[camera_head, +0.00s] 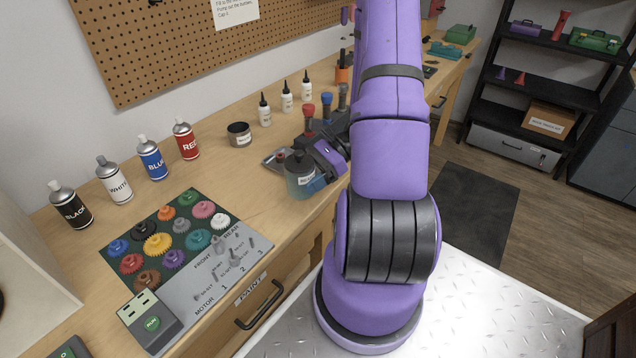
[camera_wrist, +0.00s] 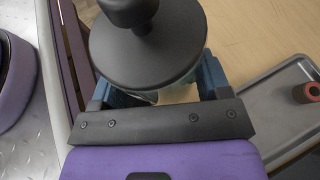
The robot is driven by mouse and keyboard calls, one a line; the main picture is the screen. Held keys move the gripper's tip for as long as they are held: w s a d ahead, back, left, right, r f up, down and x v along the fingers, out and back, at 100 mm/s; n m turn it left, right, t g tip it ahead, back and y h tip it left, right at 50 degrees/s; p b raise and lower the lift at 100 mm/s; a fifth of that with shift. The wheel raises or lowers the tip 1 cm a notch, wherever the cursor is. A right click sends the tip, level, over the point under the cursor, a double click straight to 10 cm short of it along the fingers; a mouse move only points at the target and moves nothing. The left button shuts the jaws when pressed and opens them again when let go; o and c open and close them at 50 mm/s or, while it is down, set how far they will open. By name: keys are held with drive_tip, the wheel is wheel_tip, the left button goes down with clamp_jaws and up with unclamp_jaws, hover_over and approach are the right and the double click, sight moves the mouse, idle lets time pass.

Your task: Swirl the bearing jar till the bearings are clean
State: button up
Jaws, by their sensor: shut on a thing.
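The bearing jar (camera_head: 303,180) is a clear jar with a dark lid, a white label and teal liquid low inside. It stands roughly upright near the front edge of the workbench. My gripper (camera_head: 322,166) is shut around its side from the right. In the wrist view the round black lid with its knob (camera_wrist: 148,45) fills the top middle, with my gripper's blue-grey fingers (camera_wrist: 160,88) on both sides of the jar. The lid hides most of the glass, and I cannot see the bearings or tell whether the jar touches the bench.
A grey metal tray (camera_wrist: 268,120) lies beside the jar, with a small reddish ring-shaped part (camera_wrist: 306,92) in it. A dark tin (camera_head: 239,134), white bottles (camera_head: 287,98) and spray cans (camera_head: 151,158) stand behind. A gear mat (camera_head: 205,285) lies to the left.

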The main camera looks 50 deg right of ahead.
drive_tip(key=shift+a, duration=1.1)
drive_tip(key=s+d, duration=0.4)
idle(0.7)
